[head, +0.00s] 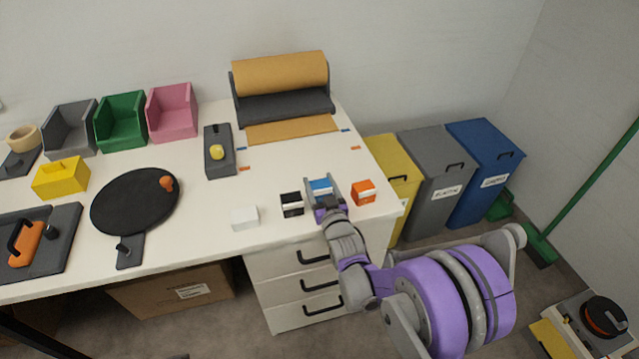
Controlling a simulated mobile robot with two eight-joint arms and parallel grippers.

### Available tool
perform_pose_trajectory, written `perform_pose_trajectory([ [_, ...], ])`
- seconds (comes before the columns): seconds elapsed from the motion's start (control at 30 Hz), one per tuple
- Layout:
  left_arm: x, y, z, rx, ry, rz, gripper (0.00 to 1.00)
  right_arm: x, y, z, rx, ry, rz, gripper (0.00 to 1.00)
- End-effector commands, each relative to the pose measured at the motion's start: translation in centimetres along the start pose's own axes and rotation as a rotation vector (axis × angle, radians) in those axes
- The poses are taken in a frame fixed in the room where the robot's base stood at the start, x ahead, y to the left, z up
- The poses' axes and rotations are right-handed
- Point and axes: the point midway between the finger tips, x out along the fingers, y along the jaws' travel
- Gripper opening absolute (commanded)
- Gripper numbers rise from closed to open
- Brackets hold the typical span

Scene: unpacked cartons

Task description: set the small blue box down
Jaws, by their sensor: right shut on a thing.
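The small blue box (320,185) is at the front right of the white table, between the fingers of my right gripper (322,190). The gripper is shut on it. My arm reaches it from the front right, and the gripper hides the box's lower part. I cannot tell whether the box touches the table top. A black box (291,204) stands just left of the gripper, and an orange box (363,192) stands just right of it. My left gripper is not in view.
A white box (245,217) stands farther left on the table (270,180). A dark dispenser (219,152), a round black board (135,202) and a paper roll (280,75) are around it. The table's right edge is close to the orange box. Bins (433,180) stand beyond it.

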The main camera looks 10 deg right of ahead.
Motion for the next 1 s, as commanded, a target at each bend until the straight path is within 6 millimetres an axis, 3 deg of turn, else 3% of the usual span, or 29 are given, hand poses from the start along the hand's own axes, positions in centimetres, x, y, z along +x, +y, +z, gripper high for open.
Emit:
perform_pose_trajectory([
  [0.07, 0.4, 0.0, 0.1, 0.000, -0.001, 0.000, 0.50, 0.0, 0.0, 0.4, 0.000, 0.000, 0.000, 0.15],
  [0.1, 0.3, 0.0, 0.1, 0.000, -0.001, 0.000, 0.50, 0.0, 0.0, 0.3, 0.000, 0.000, 0.000, 0.73],
  [0.23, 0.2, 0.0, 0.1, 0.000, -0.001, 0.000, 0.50, 0.0, 0.0, 0.3, 0.000, 0.000, 0.000, 0.96],
  [0.63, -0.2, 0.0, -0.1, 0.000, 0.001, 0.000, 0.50, -0.2, 0.0, -0.2, 0.000, 0.000, 0.000, 0.98],
  [0.77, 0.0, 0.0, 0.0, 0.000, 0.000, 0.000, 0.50, -2.3, 0.0, -0.1, 0.000, 0.000, 0.000, 0.98],
  [1.0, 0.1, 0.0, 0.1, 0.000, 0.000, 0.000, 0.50, -7.6, 0.0, -0.1, -0.001, 0.000, 0.000, 0.98],
])
